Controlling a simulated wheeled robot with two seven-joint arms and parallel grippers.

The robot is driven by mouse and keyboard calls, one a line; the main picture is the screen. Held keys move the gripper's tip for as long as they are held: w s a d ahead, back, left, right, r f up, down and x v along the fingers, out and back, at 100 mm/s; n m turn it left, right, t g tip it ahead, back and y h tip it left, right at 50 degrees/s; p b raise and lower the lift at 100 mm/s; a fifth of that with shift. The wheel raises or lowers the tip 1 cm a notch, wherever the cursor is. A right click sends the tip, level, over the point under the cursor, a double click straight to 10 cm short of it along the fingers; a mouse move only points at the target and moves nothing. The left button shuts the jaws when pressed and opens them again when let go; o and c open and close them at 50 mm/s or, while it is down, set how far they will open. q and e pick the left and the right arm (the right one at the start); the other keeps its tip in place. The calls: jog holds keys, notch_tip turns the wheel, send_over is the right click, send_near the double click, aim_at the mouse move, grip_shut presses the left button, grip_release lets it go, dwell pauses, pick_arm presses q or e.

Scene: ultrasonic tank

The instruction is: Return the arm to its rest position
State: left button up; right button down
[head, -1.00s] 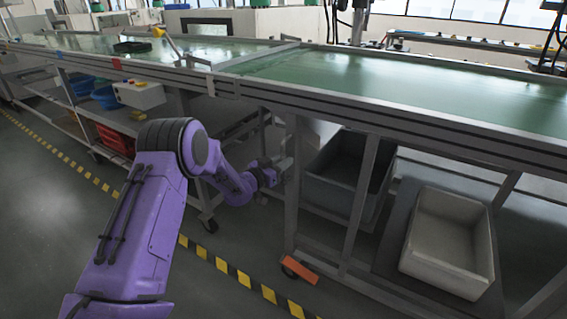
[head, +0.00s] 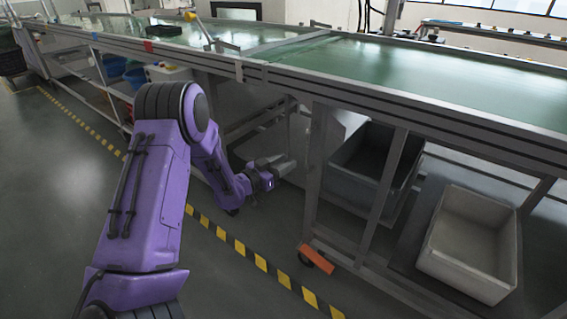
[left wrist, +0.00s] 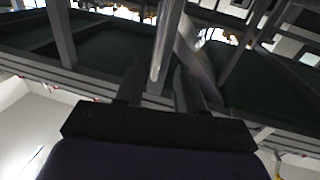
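My left arm, purple, reaches down and forward in the head view. Its gripper (head: 284,163) hangs low, below the bench top and to the left of a grey bench leg in the picture. The two grey fingers look apart, with nothing seen between them. In the left wrist view the dark fingers (left wrist: 158,88) also stand apart, and grey frame bars show behind them. My right gripper is in neither view.
A long green-topped bench (head: 400,75) runs across the view. Beneath it stand a dark grey bin (head: 350,182) and a light grey bin (head: 440,255). An orange foot piece (head: 317,259) sits at a bench leg. Yellow-black tape (head: 240,248) marks the open floor.

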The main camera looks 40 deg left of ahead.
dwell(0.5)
pick_arm(q)
jog(key=s+d+f+n+g+y, duration=0.3)
jog(key=s+d+f+n+g, duration=0.25)
jog(key=s+f, duration=0.6)
jog(key=s+d+f+n+g+y, duration=0.35)
jog(key=s+d+f+g, duration=0.2)
jog(key=s+f, duration=0.55)
jog(key=s+d+f+m+g+h+p, duration=0.1)
jog(key=s+d+f+g, duration=0.15)
jog(key=s, duration=0.45)
jog(key=s+d+f+g, duration=0.1)
jog(key=s+d+f, duration=0.15)
jog(key=s, duration=0.45)
notch_tip(320, 180, up, 12)
jog(key=p, duration=1.2)
jog(key=shift+w+r, duration=0.25)
jog(key=shift+w, duration=0.2)
